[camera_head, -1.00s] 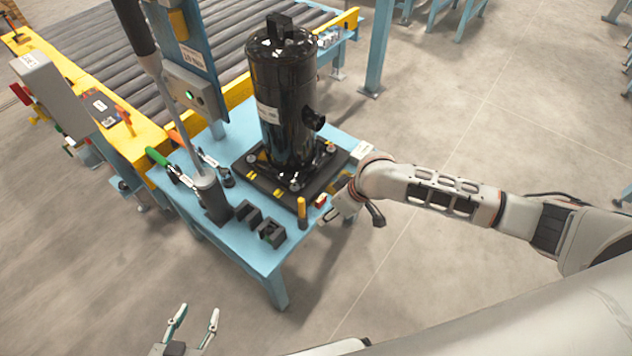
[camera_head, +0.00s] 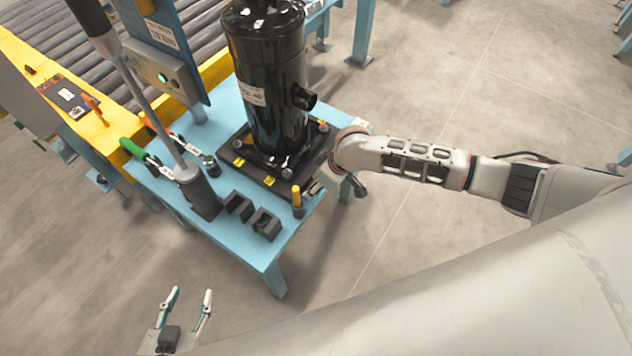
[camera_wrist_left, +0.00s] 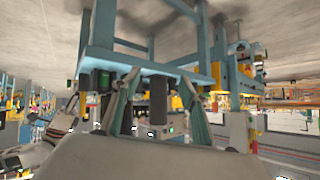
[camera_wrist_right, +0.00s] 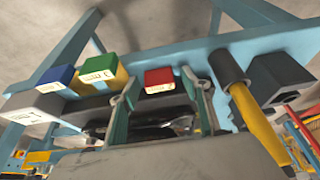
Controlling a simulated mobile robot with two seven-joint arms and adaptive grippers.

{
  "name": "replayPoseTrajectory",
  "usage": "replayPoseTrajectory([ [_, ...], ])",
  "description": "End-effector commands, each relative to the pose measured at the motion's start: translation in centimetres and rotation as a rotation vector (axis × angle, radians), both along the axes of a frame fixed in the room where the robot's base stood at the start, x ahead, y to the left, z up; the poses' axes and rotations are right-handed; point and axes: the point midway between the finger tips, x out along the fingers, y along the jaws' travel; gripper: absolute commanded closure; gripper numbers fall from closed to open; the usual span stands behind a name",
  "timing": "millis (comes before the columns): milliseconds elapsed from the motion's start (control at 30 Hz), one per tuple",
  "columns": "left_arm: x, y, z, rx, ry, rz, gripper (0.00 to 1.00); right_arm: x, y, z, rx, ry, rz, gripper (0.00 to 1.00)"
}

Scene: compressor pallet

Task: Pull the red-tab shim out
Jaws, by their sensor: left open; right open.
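The red tab (camera_wrist_right: 158,79) of the shim shows in the right wrist view at the edge of the dark base plate. My right gripper (camera_wrist_right: 160,84) is open, its two fingers on either side of the red tab with gaps showing. In the head view my right arm reaches the corner of the base plate (camera_head: 258,185) under the black compressor (camera_head: 268,85), and the red tab is hidden there. My left gripper (camera_head: 190,293) is open and empty over the floor, away from the blue table.
Dark blocks (camera_head: 264,224) and a tool holder (camera_head: 203,198) are on the blue table (camera_head: 262,252). Open floor lies in front.

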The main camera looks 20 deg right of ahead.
Motion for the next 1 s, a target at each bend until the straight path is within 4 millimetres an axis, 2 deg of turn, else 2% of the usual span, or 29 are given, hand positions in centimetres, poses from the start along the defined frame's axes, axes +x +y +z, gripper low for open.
replayPoseTrajectory([
  [267, 0.4, 0.0, 0.4, 0.002, -0.010, -0.003, 0.56, 0.2, 0.0, -0.1, -0.001, -0.002, 0.000, 0.53],
  [400, 0.0, 0.1, 0.1, 0.003, -0.002, -0.004, 0.56, 0.1, 0.0, -0.1, 0.000, -0.002, 0.001, 0.87],
  [467, -0.2, 0.1, -0.1, 0.004, 0.003, -0.004, 0.56, 0.1, 0.0, -0.1, 0.000, -0.002, 0.001, 1.00],
  [667, -0.3, 0.1, 0.1, 0.004, 0.006, -0.004, 0.56, 0.1, -0.2, 0.3, -0.002, -0.004, -0.001, 1.00],
  [900, 1.3, -0.4, 4.1, -0.019, -0.043, -0.001, 0.56, -0.6, -1.4, 1.5, 0.000, -0.018, -0.004, 1.00],
  [1000, 1.2, -0.7, 4.8, -0.034, -0.041, 0.000, 0.56, -1.3, -1.9, 1.5, 0.000, -0.019, -0.004, 1.00],
])
